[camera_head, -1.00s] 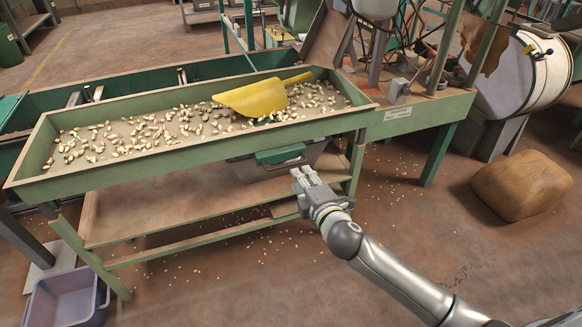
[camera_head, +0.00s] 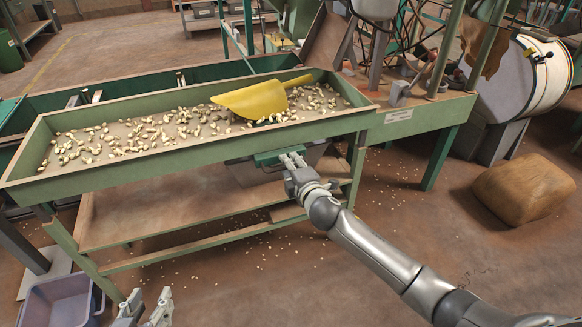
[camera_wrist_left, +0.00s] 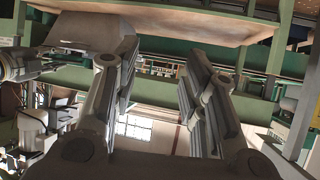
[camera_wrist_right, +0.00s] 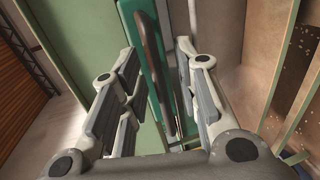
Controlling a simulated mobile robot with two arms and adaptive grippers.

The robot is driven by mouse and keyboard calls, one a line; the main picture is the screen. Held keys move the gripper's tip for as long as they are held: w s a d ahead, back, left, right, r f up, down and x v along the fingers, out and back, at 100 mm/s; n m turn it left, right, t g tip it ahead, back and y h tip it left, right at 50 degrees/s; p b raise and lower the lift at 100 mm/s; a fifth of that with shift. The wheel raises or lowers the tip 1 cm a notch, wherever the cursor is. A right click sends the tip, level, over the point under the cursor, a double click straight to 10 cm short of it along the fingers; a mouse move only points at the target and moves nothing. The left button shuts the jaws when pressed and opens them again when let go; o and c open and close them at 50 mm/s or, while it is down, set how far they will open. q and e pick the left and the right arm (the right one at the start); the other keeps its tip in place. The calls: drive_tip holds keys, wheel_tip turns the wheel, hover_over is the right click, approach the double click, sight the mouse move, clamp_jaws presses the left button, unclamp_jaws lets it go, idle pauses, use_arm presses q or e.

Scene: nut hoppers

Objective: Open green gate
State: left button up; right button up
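The green gate (camera_head: 277,155) is on the front of the grey metal chute under the nut table's right part. In the right wrist view the gate (camera_wrist_right: 130,14) shows as a green strip with a dark bar handle (camera_wrist_right: 155,65). My right gripper (camera_head: 290,158) is at the gate and covers part of its handle in the head view. In the right wrist view its open fingers (camera_wrist_right: 158,50) stand either side of the handle, with gaps visible. My left gripper (camera_head: 151,296) is low at the bottom left; its fingers (camera_wrist_left: 157,50) are apart and empty.
The green-framed table (camera_head: 110,175) holds scattered nuts and a yellow scoop (camera_head: 255,99). A lower wooden shelf (camera_head: 160,210) lies beneath. A purple bin (camera_head: 60,300) stands at bottom left beside my left gripper. A brown sack (camera_head: 525,188) lies on the floor at right.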

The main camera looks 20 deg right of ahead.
drive_tip(key=shift+c, duration=0.5)
clamp_jaws()
